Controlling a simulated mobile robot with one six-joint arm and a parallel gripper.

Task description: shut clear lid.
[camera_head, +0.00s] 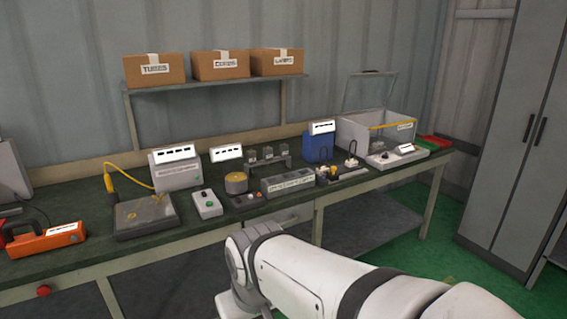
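The clear lid (369,92) stands raised at the back of a light grey, open-topped box (352,136) at the right end of the workbench. The lid is a see-through pane with a thin dark frame, and a small dark piece sits on its top edge. A yellow strip runs along the box's upper rim. The inside of the box is mostly too small to make out. My white arm crosses the lower middle and right of the view, well in front of the bench. My gripper is not in view.
The dark green workbench (285,208) holds several devices, including a blue box (318,148), a plate (145,217) and an orange tool (45,240). Red and green trays (433,142) lie right of the clear-lidded box. A shelf with cartons hangs behind. A grey cabinet (515,130) stands right.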

